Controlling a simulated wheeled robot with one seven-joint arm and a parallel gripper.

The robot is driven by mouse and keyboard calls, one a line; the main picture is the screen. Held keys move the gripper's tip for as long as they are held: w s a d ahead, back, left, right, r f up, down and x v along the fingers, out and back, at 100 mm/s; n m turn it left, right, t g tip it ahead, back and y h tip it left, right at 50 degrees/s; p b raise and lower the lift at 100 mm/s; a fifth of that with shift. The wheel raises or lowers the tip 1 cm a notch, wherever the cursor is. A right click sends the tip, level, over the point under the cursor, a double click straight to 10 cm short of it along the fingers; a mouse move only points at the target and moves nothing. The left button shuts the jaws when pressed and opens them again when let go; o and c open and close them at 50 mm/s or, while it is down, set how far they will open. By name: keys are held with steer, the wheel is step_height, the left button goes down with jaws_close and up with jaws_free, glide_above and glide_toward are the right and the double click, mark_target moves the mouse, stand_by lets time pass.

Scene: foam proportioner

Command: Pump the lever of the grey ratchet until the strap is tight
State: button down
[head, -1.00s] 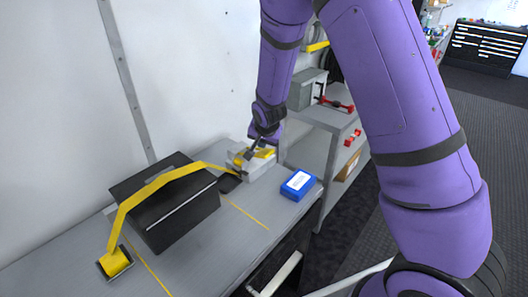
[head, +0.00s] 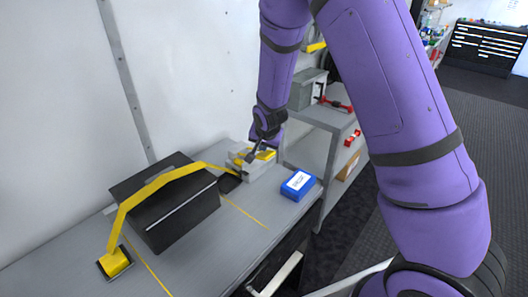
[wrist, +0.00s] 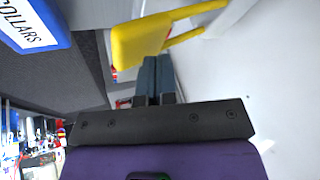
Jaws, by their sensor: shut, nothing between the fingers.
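The grey ratchet (head: 262,170) sits at the far right end of the bench, with yellow parts on top. A yellow strap (head: 160,181) runs from it over a black case (head: 182,216) to an anchor plate (head: 115,263) at the near left. My gripper (head: 250,158) is at the top of the ratchet, its fingertips small and partly lost against it. In the wrist view my gripper (wrist: 155,75) is shut and empty, close to a yellow piece (wrist: 142,40) that looks like the lever's end. I cannot tell whether they touch.
A blue box (head: 298,184) stands on the bench just right of the ratchet; its label reads COLLARS in the wrist view (wrist: 35,22). A grey shelf unit (head: 325,118) with red items stands beyond the bench. A white wall (head: 180,70) runs behind.

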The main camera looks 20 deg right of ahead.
mark_target(267, 153)
steer(key=shift+s+d+f, duration=0.1)
steer(key=shift+s+f, duration=0.1)
steer(key=shift+f, duration=0.35)
steer(key=shift+s+d+f, duration=0.15)
steer(key=shift+f, duration=0.45)
steer(key=shift+s+d+f, duration=0.1)
steer(key=shift+s+f, duration=0.1)
steer(key=shift+f, duration=0.35)
stand_by(1.9)
stand_by(0.5)
steer(key=shift+w+a+r, duration=0.15)
steer(key=shift+w+r, duration=0.1)
steer(key=shift+r, duration=0.6)
steer(key=shift+w+a+r, duration=0.2)
steer(key=shift+w+r, duration=0.1)
steer(key=shift+r, duration=0.55)
steer(key=shift+w+a+r, duration=0.15)
steer(key=shift+w+r, duration=0.1)
steer(key=shift+r, duration=0.6)
steer(key=shift+r, duration=0.1)
steer(key=shift+w+a+r, duration=0.15)
steer(key=shift+w+r, duration=0.1)
steer(key=shift+r, duration=0.5)
steer(key=shift+w+a+r, duration=0.1)
steer(key=shift+w+r, duration=0.15)
steer(key=shift+r, duration=0.5)
steer(key=shift+w+a+r, duration=0.15)
steer(key=shift+w+r, duration=0.1)
steer(key=shift+r, duration=0.5)
